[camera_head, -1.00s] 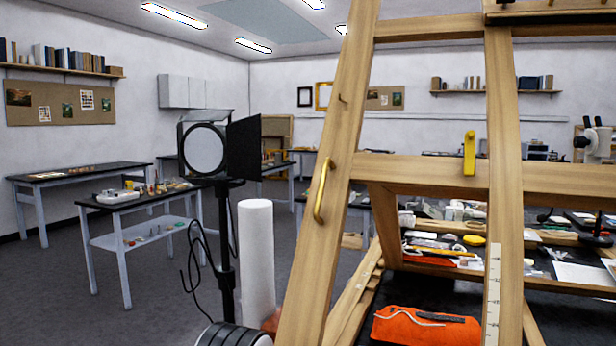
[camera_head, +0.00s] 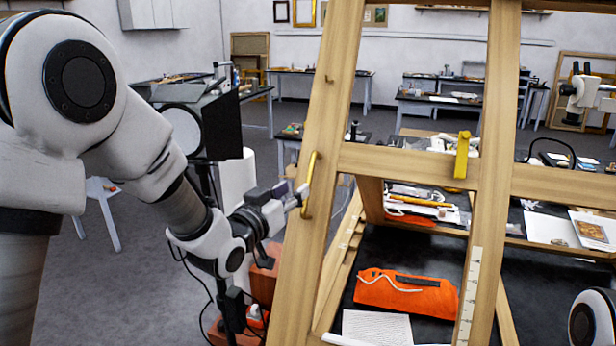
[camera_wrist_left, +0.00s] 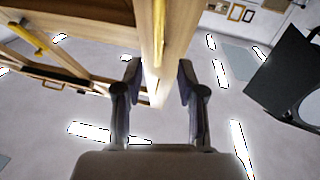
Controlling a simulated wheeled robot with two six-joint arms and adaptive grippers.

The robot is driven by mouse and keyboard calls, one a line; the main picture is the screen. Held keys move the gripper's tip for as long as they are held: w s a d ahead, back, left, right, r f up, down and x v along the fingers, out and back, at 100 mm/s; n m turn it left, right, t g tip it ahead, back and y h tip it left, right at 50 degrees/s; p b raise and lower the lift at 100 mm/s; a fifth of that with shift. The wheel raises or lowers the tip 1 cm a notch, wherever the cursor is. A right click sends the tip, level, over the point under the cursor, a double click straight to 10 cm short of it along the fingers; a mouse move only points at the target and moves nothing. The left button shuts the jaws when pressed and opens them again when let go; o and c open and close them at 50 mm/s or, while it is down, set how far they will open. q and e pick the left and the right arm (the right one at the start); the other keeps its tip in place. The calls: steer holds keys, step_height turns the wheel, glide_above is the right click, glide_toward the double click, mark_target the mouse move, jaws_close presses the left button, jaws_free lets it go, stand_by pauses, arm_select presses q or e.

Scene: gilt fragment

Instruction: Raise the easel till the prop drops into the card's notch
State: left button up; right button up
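The wooden easel (camera_head: 409,160) stands upright in front of me, leaning. A brass handle (camera_head: 309,185) is fixed on its left post, and a yellow catch (camera_head: 462,155) sits on the crossbar. A white graduated strip (camera_head: 468,300) runs down the other post. My left gripper (camera_head: 301,199) is at the brass handle. In the left wrist view its two fingers (camera_wrist_left: 159,85) are apart, with the easel post and the golden handle (camera_wrist_left: 158,35) ahead between them; I cannot tell whether they touch. I cannot make out the prop or the notch. My right gripper is out of view.
An orange pouch (camera_head: 405,294) and a white sheet (camera_head: 377,327) lie on the dark surface behind the easel. A black studio lamp (camera_head: 222,125) and a white roll (camera_head: 238,178) stand close to my left arm. Worktables stand farther back.

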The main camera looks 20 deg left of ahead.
mark_target(307, 180)
arm_select(q)
steer(key=shift+w+d+r+p, duration=0.25)
steer(key=shift+w+p, duration=0.2)
steer(key=shift+w, duration=0.1)
steer(key=shift+w+d+r+p, duration=0.2)
steer(key=shift+w+p, duration=0.2)
steer(key=shift+w, duration=0.15)
steer(key=w, duration=0.1)
steer(key=w+p, duration=0.1)
steer(key=w, duration=0.1)
steer(key=w+d+p, duration=0.1)
steer(key=w, duration=0.1)
steer(key=shift+f, duration=0.4)
steer(key=shift+w+f, duration=0.15)
steer(key=shift+w, duration=0.15)
steer(key=shift+s+a, duration=0.1)
steer(key=shift+s, duration=0.15)
jaws_close()
